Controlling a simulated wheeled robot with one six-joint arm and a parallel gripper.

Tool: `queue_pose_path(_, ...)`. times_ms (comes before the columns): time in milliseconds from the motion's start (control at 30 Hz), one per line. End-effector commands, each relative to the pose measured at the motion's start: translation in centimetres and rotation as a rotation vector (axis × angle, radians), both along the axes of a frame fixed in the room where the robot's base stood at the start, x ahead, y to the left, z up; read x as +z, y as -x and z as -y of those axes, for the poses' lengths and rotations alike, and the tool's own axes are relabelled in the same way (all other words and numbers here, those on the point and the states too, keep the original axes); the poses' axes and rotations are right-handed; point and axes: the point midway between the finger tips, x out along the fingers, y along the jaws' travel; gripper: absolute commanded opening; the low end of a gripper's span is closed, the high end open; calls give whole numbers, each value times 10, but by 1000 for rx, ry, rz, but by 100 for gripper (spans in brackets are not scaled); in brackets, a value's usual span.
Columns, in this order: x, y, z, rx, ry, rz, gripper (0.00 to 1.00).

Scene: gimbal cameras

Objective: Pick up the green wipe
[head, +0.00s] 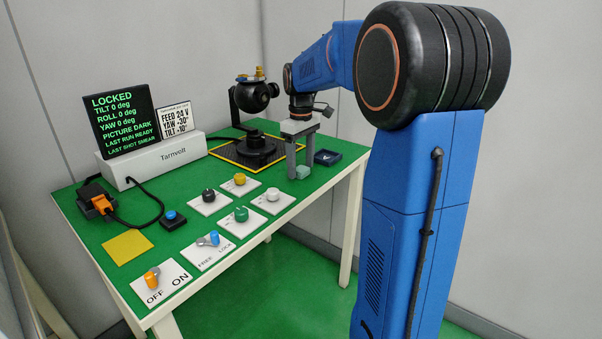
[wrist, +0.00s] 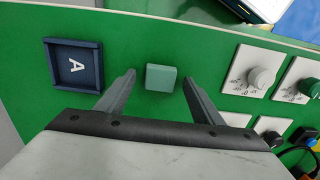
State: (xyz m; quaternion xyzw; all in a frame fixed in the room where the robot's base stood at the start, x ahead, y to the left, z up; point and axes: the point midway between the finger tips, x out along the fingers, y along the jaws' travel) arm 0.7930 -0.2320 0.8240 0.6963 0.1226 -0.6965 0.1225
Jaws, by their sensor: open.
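The green wipe is a small pale green block. It lies on the green table top near the right edge in the head view (head: 303,173), partly hidden by my fingers. In the wrist view the wipe (wrist: 160,78) shows whole, between and slightly ahead of my two fingertips, with a gap on each side. My gripper (head: 300,166) is open, empty and pointing down over the wipe. Its fingers also show in the wrist view (wrist: 158,84). I cannot tell exactly how high the tips are above the table.
A dark blue tray marked A (wrist: 53,66) is left of the wipe in the wrist view. Panels with knobs, such as the white knob (wrist: 261,78), are to its right. The black camera gimbal (head: 257,146) stands on a yellow-edged mat close to my gripper.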

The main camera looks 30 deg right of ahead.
Motion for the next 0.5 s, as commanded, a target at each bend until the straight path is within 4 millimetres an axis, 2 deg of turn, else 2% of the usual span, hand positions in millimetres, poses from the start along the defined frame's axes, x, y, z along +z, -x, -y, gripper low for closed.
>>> queue_pose_path(267,-3,0,0,0,0,0,61)
queue_pose_path(433,-3,0,0,0,0,0,23)
queue_pose_path(467,-3,0,0,0,0,0,17)
queue_pose_path(500,-3,0,0,0,0,0,17)
